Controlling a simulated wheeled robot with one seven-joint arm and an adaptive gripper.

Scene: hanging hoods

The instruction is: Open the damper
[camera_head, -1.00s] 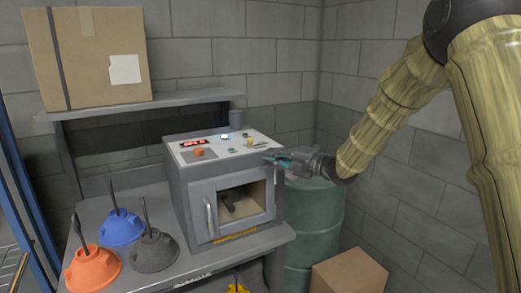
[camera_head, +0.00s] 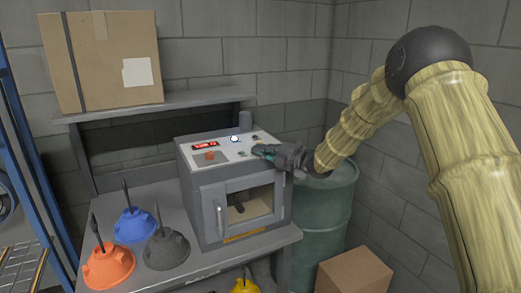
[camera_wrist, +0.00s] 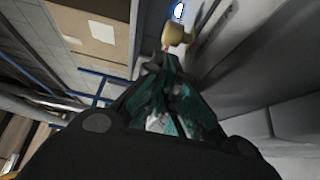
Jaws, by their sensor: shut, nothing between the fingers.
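A grey box-shaped oven (camera_head: 208,208) with a windowed door stands on the bench. Its sloped top panel (camera_head: 228,153) carries a red display, an orange button, a lit white-blue light and small controls. No part is clearly labelled as the damper. My gripper (camera_head: 258,151) is shut and empty, over the right side of this panel. In the wrist view my gripper (camera_wrist: 168,65) points toward a yellowish knob (camera_wrist: 176,35), which shows just beyond the fingertips. I cannot tell whether they touch. In the head view my gripper hides that part of the panel.
Orange (camera_head: 108,267), blue (camera_head: 133,226) and dark grey (camera_head: 167,250) cones with upright handles stand left of the oven. A cardboard box (camera_head: 105,75) sits on the shelf (camera_head: 150,106) behind. A green drum (camera_head: 325,215) and a carton (camera_head: 353,273) stand at right.

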